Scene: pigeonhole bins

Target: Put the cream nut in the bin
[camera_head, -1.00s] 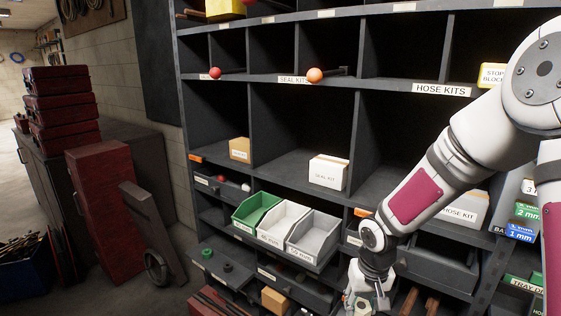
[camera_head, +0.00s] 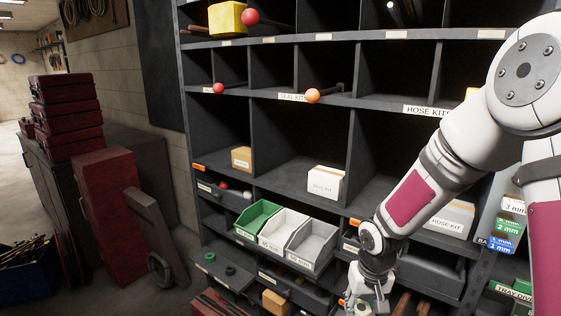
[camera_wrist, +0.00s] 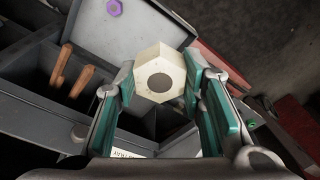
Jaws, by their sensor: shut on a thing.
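The cream nut (camera_wrist: 150,56) is a hexagonal block with a dark round hole, seen in the wrist view. My gripper (camera_wrist: 159,76) is shut on it, with one teal-padded finger on each side. In the head view my gripper (camera_head: 362,303) is at the bottom edge, in front of the lower shelves. The nut is hard to make out there. Three open bins stand side by side on a shelf to the gripper's left: a green bin (camera_head: 246,230), a white bin (camera_head: 271,242) and a grey bin (camera_head: 301,262). I cannot tell which one the task names.
Dark pigeonhole shelves surround the bins. An orange ball-ended rod (camera_head: 313,96) sticks out above. A white seal kit box (camera_head: 325,183) sits behind the bins. In the wrist view, wooden handles (camera_wrist: 88,80) lie in a compartment and a purple nut (camera_wrist: 114,8) on a grey surface.

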